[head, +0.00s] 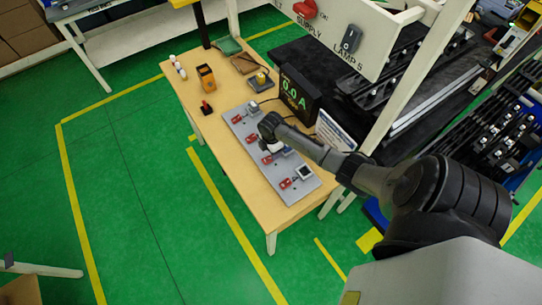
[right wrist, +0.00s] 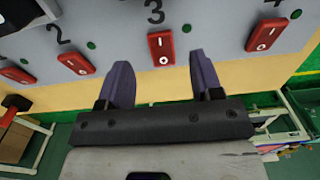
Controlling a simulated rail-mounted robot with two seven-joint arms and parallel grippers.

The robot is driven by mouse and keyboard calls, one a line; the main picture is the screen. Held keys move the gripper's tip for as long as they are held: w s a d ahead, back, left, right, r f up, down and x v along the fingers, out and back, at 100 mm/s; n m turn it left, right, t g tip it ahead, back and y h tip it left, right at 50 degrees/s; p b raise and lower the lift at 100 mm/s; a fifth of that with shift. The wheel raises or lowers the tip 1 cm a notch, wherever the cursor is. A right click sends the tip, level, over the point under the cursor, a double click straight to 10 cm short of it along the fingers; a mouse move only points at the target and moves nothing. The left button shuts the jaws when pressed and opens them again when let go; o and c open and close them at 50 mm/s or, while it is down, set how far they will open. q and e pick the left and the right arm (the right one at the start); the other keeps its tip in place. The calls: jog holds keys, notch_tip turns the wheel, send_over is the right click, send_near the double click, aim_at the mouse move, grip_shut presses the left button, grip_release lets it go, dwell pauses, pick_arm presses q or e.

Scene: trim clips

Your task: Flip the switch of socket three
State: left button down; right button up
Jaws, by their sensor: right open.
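In the right wrist view the red rocker switch of socket three (right wrist: 161,48) lies below a printed 3 on the grey panel (right wrist: 205,28). It bears white I and O marks; I cannot tell which end is pressed. My right gripper (right wrist: 160,60) is open and empty, its two dark fingers apart on either side of the switch in the picture; whether they touch the panel is unclear. In the head view my right arm reaches over the panel (head: 241,131), and its wrist hides the fingers. My left gripper is not in view.
Neighbouring red switches sit left (right wrist: 76,64) and right (right wrist: 266,34) of switch three. In the head view a black display reading 0.0 A (head: 296,95) stands behind the panel on the wooden table (head: 226,155). An orange holder (head: 206,77) stands farther back.

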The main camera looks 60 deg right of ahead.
aim_at(268, 160)
jog(key=shift+f, duration=2.65)
